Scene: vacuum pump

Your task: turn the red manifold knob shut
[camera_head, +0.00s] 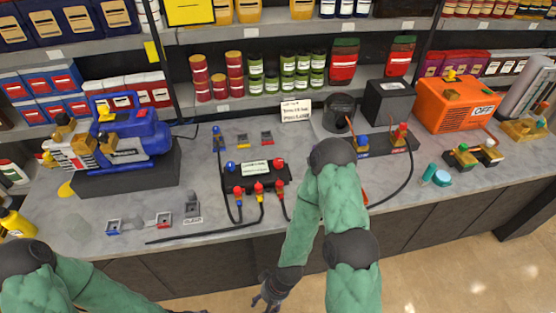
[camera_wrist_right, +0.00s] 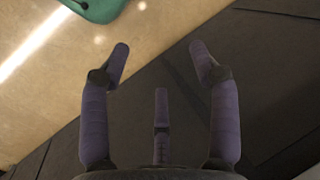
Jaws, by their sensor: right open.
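The manifold (camera_head: 234,178) is a dark block with a white label, lying on the grey counter. A red knob (camera_head: 278,163) stands at its right end and a blue knob (camera_head: 230,166) at its left end. Red and yellow fittings with black hoses line its front edge. My right gripper (camera_head: 266,299) hangs low in front of the counter, below and apart from the manifold. In the right wrist view its fingers (camera_wrist_right: 160,60) are spread and empty, over floor and dark cabinet front. My left arm enters at bottom left; only dark tips of my left gripper (camera_head: 188,311) show at the bottom edge.
A blue pump (camera_head: 135,138) stands left on the counter (camera_head: 205,215). A dark pot (camera_head: 338,112), a black box (camera_head: 389,102) and an orange unit (camera_head: 455,105) stand right. Loose hoses cross the counter front. My right forearm covers counter right of the manifold. Stocked shelves stand behind.

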